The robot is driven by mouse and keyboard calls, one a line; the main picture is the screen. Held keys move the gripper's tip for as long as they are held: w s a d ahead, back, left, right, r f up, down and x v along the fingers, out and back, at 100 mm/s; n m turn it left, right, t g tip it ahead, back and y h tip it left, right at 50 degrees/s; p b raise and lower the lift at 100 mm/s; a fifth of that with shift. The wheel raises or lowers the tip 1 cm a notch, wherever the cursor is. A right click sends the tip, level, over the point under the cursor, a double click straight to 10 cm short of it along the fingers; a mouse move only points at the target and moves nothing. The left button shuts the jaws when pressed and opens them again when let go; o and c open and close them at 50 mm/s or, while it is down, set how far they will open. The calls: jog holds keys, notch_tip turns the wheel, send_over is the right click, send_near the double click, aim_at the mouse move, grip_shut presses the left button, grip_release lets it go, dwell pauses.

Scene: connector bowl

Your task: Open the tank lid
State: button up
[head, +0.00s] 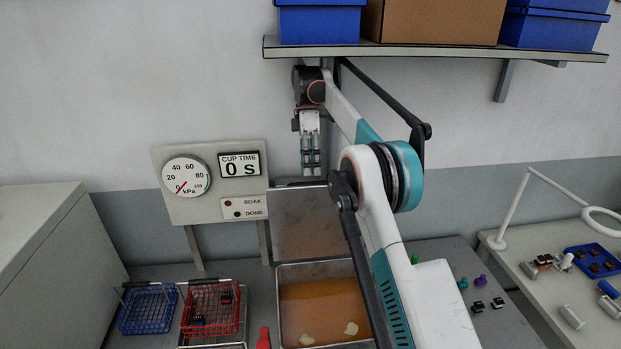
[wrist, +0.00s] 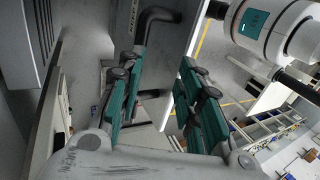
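The tank (head: 278,318) is a metal basin holding orange-brown liquid with a few pale lumps. Its lid (head: 305,230) stands raised, roughly upright, behind the tank, so the liquid is exposed. A dark bar (head: 298,184) runs along the lid's top edge. In the wrist view a dark bent bar (wrist: 158,16), which looks like the lid's handle, lies beyond the fingertips. My gripper (head: 311,174) points down just above the lid's top edge. In the wrist view my gripper (wrist: 161,62) has its teal fingers apart with nothing between them. My arm hides the tank's right side.
A red basket (head: 212,305) with dark parts and a blue basket (head: 147,308) stand left of the tank. A gauge panel (head: 172,208) reads cup time 0 s. A shelf (head: 430,51) with bins hangs above. Small connectors (head: 478,307) lie right of my arm.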

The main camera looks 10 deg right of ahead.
jog(key=shift+w+r, duration=0.1)
jog(key=shift+r, duration=2.1)
jog(key=s+f+m+t+b, duration=0.2)
jog(key=s+m+t+b, duration=0.25)
jog(key=s+b, duration=0.4)
jog(key=s+f+m+t+b, duration=0.25)
jog(key=s+m+b, duration=0.3)
jog(key=s, duration=0.55)
jog(key=s+d+f+m+t+b, duration=0.1)
jog(key=s+f+m+t+b, duration=0.4)
jog(key=s+f, duration=1.6)
notch_tip(320, 180, down, 3)
jog(key=m+b, duration=0.1)
jog(key=b, duration=0.3)
jog(key=shift+s+d+r+m+h+b, duration=0.2)
jog(key=shift+s+d+m+h+b, duration=0.1)
jog(key=shift+s+m+b, duration=0.1)
